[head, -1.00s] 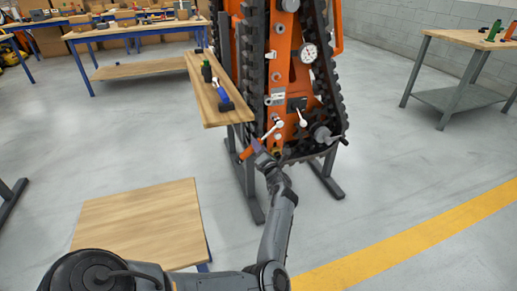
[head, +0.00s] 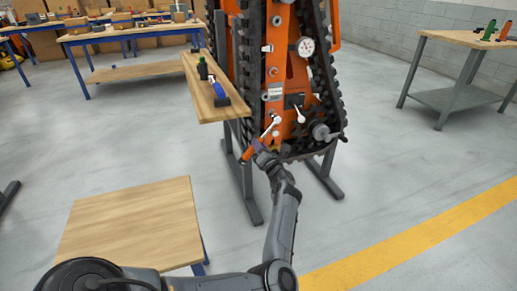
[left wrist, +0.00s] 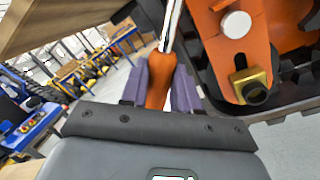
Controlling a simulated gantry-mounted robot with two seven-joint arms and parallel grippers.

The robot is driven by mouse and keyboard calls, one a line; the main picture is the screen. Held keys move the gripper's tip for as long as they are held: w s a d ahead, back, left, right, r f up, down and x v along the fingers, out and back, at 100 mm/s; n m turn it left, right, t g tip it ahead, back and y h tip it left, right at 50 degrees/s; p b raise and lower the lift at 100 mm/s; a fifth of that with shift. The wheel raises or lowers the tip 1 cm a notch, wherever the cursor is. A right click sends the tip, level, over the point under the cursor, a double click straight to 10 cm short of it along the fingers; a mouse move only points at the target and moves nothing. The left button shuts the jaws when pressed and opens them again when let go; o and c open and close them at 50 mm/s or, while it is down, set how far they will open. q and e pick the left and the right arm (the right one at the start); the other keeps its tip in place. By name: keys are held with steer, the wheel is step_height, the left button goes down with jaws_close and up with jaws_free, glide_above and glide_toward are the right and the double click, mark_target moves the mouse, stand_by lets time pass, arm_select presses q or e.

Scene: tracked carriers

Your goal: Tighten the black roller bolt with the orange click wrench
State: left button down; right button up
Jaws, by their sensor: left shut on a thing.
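My left gripper (head: 256,149) is shut on the orange handle of the click wrench (head: 247,153), low at the front of the orange tracked carrier (head: 273,103). In the left wrist view the orange handle (left wrist: 159,82) sits between the purple finger pads (left wrist: 160,88). Its metal shaft runs up out of the picture, so the wrench head is hidden there. A black round bolt-like part (left wrist: 256,93) shows at a brass block (left wrist: 247,77) on an orange plate, right of the handle and apart from it. I cannot tell if it is the roller bolt. My right gripper is out of view.
A wooden shelf (head: 205,97) with a green and a blue-and-black item stands left of the carrier. A low wooden table (head: 130,225) is at front left. A grey workbench (head: 460,39) stands at right.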

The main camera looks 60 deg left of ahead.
arm_select(q)
steer(key=shift+w+f, duration=0.15)
steer(key=shift+f, duration=0.1)
steer(key=shift+w+f+n+b, duration=0.45)
steer(key=shift+n+b, duration=0.35)
steer(key=shift+b, duration=0.35)
steer(key=shift+w, duration=0.2)
steer(key=shift+w+d+f+n+g, duration=0.1)
steer(key=shift+w+f+n+g, duration=0.15)
steer(key=shift+w+n, duration=0.3)
steer(key=shift+w+d+f+n+g, duration=0.1)
steer(key=shift+w+f+n+g, duration=0.2)
steer(key=shift+n, duration=0.45)
steer(key=shift+r, duration=0.1)
steer(key=shift+r, duration=0.1)
steer(key=shift+s+r+m+t+p, duration=0.25)
steer(key=shift+s+m+p, duration=0.3)
steer(key=shift+p, duration=0.45)
